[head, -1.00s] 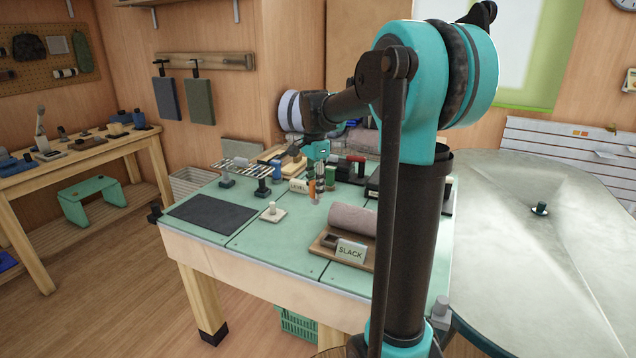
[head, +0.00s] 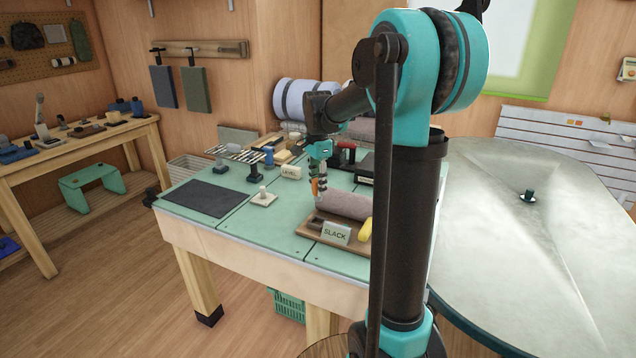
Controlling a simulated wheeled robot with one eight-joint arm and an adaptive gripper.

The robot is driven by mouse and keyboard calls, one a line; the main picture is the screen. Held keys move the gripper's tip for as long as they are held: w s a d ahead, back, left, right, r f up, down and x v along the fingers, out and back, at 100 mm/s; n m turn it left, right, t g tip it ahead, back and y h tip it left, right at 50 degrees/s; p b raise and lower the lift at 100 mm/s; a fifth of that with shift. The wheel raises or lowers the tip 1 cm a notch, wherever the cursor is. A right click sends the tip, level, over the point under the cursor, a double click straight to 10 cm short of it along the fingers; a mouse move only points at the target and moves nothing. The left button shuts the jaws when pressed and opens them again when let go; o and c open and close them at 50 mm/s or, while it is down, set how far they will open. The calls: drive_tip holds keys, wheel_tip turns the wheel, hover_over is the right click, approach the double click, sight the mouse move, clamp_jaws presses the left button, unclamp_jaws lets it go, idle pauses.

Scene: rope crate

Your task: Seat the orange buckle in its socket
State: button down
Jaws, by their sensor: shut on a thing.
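My gripper (head: 319,186) points down over the green worktable, above the left end of a pinkish-grey roll. It is shut on the orange buckle (head: 314,187), which shows as a small upright orange piece between and beside the fingers. The buckle's lower end is too small to make out. Below it is a wooden board (head: 304,231) carrying the roll (head: 345,204) and a sign reading SLACK (head: 336,234). A small dark recessed part (head: 317,222) at the board's left end may be the socket; I cannot tell for sure.
A yellow piece (head: 365,230) stands by the board's right end, partly behind my arm. A LEVEL sign (head: 291,172), a white plate with a knob (head: 264,197) and a dark mat (head: 207,199) lie to the left. The front left tabletop (head: 250,235) is clear.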

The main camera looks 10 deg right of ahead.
drive_tip(key=shift+f, duration=2)
drive_tip(key=shift+f, duration=0.15)
drive_tip(key=shift+f, duration=1.55)
drive_tip(key=shift+f, duration=1.3)
idle(0.3)
drive_tip(key=c, duration=1.1)
unclamp_jaws()
drive_tip(key=shift+o, duration=0.2)
wheel_tip(320, 180, up, 12)
